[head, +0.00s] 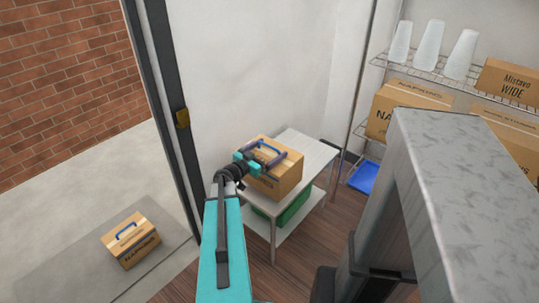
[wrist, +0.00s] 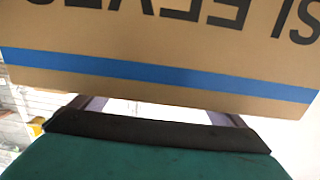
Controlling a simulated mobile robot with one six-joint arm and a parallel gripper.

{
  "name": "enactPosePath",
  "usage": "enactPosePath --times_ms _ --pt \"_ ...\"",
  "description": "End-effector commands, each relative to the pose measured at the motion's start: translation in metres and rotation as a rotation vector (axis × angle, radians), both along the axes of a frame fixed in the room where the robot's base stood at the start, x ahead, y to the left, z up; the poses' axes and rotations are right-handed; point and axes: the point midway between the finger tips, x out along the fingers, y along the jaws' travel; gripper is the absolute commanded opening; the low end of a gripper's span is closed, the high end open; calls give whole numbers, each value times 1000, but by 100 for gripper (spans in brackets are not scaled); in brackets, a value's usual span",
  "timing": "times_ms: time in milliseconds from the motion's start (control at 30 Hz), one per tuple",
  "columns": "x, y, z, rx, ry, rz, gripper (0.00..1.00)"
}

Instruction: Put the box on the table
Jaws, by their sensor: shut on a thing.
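A cardboard box (head: 279,182) with a blue handle on top is at the near left part of the small white table (head: 316,150) in the head view. My gripper (head: 268,155) is at the top of this box and shut on it, around the handle area. In the wrist view the side of the box (wrist: 160,35), with dark lettering and a blue stripe, fills the upper part. The gripper's fingertips are hidden behind the box there. I cannot tell whether the box's underside touches the tabletop.
A second box (head: 131,240) with a blue handle stands on the floor at lower left, past the door frame (head: 178,110). A green bin (head: 292,209) sits on the table's lower shelf. A wire rack with cups (head: 430,45) and boxes (head: 400,108) stands at right. The tabletop's far end is clear.

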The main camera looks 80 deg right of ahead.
Motion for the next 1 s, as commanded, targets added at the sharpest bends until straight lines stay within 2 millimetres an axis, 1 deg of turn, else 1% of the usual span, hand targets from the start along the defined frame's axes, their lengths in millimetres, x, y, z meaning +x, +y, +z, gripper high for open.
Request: enactPosePath --times_ms 33,100,467,567,833,1000 --pt "1 -4 1 -3 2 -1 33" --pt "1 -6 1 -1 2 0 33" --pt "1 -6 0 -1 2 1 33" --pt "2 -6 -5 -1 3 1 33" --pt "2 -7 -31 0 2 1 33" --pt "2 -6 -35 -1 3 2 33"
